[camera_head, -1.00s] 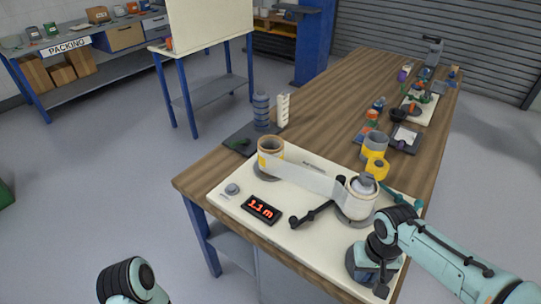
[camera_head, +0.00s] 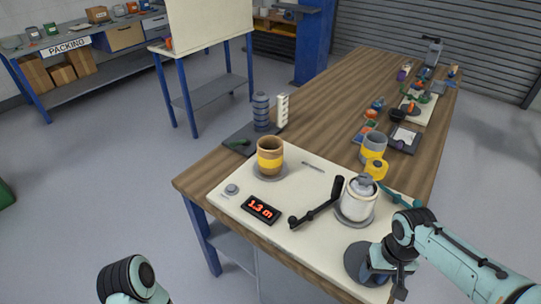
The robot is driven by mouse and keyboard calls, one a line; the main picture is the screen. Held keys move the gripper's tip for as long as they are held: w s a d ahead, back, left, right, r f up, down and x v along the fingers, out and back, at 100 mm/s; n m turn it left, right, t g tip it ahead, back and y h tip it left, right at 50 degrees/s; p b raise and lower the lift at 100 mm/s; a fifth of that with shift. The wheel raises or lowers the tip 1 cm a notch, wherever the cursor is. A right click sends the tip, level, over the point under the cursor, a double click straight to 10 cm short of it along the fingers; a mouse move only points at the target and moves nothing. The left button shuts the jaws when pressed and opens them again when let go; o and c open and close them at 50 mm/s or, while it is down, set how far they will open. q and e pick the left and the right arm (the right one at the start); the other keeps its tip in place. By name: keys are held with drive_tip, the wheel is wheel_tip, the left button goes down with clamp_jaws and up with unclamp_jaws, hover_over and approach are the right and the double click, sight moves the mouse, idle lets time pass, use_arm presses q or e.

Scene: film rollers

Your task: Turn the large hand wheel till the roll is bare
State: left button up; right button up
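The large hand wheel (camera_head: 358,262) is a dark round disc at the front right of the cream panel, partly hidden by my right arm. My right gripper (camera_head: 399,287) points down at the wheel's right side; its fingertips and any grip on a knob are too small to make out. The feeding roll (camera_head: 270,157) stands at the panel's left, a brown core with a yellow band and no film visible on it. The white take-up roll (camera_head: 358,200) stands at the right. No film spans between them. The display (camera_head: 261,209) reads 1.3 m. My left gripper is out of view.
A black swing arm (camera_head: 316,213) with an upright roller lies beside the take-up roll. A grey knob (camera_head: 232,189) sits left of the display. A yellow-and-grey tape item (camera_head: 374,160), a green tool and several small things stand behind the panel.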

drive_tip(key=shift+o, duration=1.3)
drive_tip(key=shift+a, duration=0.15)
drive_tip(key=shift+r+p, duration=2.85)
drive_tip(key=shift+r, duration=0.7)
drive_tip(key=shift+s+f, duration=0.1)
